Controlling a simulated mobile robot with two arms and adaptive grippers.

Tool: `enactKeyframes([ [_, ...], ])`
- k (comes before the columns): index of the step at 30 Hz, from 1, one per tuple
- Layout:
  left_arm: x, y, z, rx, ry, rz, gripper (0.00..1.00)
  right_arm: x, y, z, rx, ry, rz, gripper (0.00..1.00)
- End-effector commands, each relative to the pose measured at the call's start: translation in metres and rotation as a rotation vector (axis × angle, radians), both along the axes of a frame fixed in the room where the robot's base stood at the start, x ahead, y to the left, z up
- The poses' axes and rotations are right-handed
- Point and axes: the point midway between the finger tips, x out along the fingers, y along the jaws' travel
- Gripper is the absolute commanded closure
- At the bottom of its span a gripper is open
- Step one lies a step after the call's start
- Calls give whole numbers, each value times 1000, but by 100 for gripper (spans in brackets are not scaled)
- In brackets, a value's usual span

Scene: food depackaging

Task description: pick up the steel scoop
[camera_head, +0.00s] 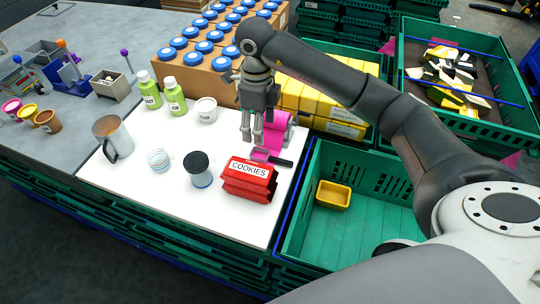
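My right gripper (251,140) points down above the back right part of the white board. A small gap shows between its fingertips, and I see nothing held there. A pink device (279,128) stands just behind and to the right of the fingers. A pink piece with a black bar lies below them; whether they touch it I cannot tell. I cannot clearly make out a steel scoop. A steel-grey mug-shaped vessel (117,134) with a black handle stands at the board's left, well away from the gripper. My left gripper is not in view.
A red cookies package (248,182), a black-lidded jar (197,165), a clear glass jar (158,160) and a white tub (206,109) stand on the white board (150,195). Green bottles (174,96) stand behind. A green crate (375,225) holds a yellow tray (333,195).

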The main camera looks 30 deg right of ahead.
Motion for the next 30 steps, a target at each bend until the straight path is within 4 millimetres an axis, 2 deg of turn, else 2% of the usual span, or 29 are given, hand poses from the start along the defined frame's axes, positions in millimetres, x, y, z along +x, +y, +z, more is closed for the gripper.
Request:
enactKeyframes([
  [6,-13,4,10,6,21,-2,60,-1,-1,-33,-3,7,-2,39],
  [15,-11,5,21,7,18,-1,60,-1,1,-58,-1,6,-1,39],
  [22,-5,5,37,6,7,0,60,-1,3,-90,-2,6,-1,39],
  [25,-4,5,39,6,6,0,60,0,3,-99,-1,4,-1,39],
  [30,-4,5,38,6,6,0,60,0,3,-102,-1,1,0,39],
])
